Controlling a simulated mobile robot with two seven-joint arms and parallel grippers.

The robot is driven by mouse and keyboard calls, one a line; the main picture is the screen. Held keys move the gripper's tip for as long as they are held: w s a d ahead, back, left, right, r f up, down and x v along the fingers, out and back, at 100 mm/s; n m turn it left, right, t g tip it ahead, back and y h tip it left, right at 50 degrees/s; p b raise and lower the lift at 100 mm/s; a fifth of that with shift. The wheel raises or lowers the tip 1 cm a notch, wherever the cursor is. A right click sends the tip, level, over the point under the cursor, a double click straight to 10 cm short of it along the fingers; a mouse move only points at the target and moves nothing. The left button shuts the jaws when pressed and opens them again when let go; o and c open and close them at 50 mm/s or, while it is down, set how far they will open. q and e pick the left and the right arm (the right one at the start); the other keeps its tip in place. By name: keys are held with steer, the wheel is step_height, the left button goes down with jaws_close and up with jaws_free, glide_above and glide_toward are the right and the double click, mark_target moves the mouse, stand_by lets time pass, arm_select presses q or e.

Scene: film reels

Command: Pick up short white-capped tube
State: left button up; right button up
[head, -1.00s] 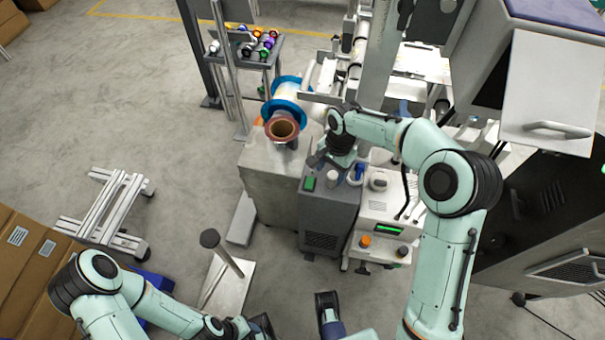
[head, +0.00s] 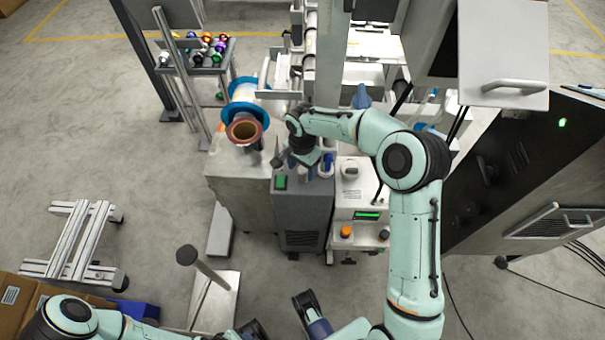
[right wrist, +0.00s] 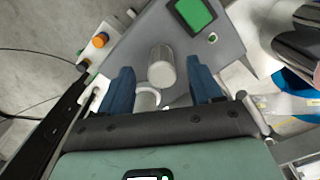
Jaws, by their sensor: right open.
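A short pale tube with a whitish cap (right wrist: 162,66) stands on the grey machine top in the right wrist view. My right gripper (right wrist: 162,88) is open, with one blue finger on each side of the tube's near end. The tube looks a little beyond the fingertips, with gaps to both; I cannot tell whether the fingers are at its height. In the head view my right gripper (head: 303,163) is over the grey machine, and the tube cannot be made out there. My left gripper is low at the bottom edge of the head view, and its jaws are unclear.
Blue-and-copper reels (head: 243,131) stand close on the left. A dark cabinet (head: 530,180) is at the right.

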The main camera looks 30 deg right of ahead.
mark_target(302, 170)
step_height(302, 170, down, 4)
steer(key=shift+w+r, duration=0.1)
steer(key=shift+w, duration=0.05)
steer(key=c, duration=1.1)
steer(key=shift+c, duration=0.2)
steer(key=shift+r, duration=0.15)
